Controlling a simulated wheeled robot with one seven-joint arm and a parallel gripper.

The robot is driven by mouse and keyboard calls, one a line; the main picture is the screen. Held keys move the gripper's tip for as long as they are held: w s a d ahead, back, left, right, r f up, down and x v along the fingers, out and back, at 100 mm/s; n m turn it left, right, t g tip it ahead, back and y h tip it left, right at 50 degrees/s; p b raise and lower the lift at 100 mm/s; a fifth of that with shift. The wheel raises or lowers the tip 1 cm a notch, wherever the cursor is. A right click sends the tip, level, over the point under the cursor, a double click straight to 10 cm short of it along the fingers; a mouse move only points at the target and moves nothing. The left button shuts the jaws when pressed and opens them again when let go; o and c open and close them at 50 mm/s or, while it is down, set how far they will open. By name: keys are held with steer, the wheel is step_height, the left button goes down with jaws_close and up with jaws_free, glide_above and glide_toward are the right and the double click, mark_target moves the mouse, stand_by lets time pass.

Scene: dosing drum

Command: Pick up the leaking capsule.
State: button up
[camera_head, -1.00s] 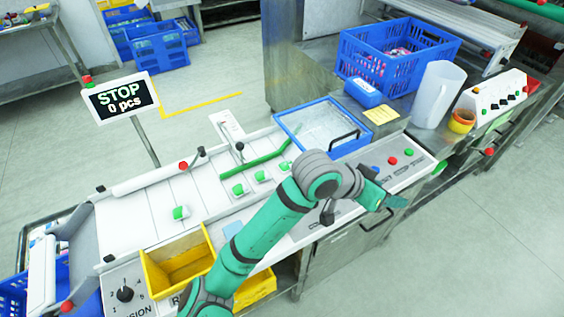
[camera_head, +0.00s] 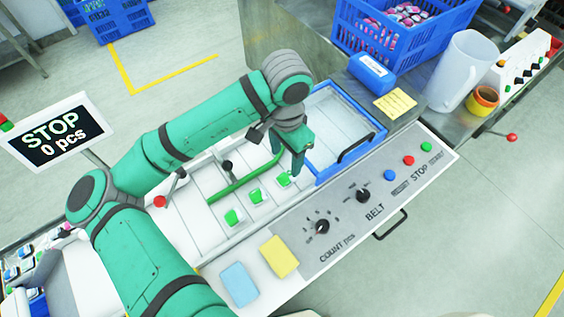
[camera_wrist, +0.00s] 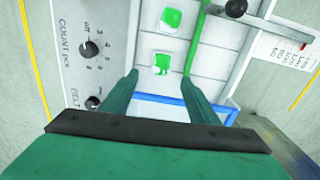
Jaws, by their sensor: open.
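Green-and-white capsules lie in a row on the white belt. In the head view one is at the front (camera_head: 232,217), one in the middle (camera_head: 257,195) and one at the back (camera_head: 284,179), close by my gripper (camera_head: 287,163). I cannot tell from their look which one leaks. In the wrist view my open gripper (camera_wrist: 160,76) points down at the belt. One capsule (camera_wrist: 161,63) appears between the fingertips, untouched as far as I can see; another (camera_wrist: 170,18) lies farther up. The height of the fingertips above the belt is hard to judge.
A green guide rail (camera_head: 235,183) runs beside the capsules. A blue-rimmed tray (camera_head: 352,152) adjoins the belt's end. The control panel (camera_head: 345,205) with knobs and buttons lies along the near side.

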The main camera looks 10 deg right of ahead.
glide_above(283, 179)
step_height(283, 179, down, 6)
steer(key=shift+w+d+f, duration=0.1)
steer(key=shift+w, duration=0.05)
steer(key=shift+s+f, duration=0.15)
steer(key=shift+f, duration=1)
steer(key=shift+s+f, duration=0.1)
steer(key=shift+f, duration=1)
steer(key=shift+w, duration=0.1)
steer(key=c, duration=1.1)
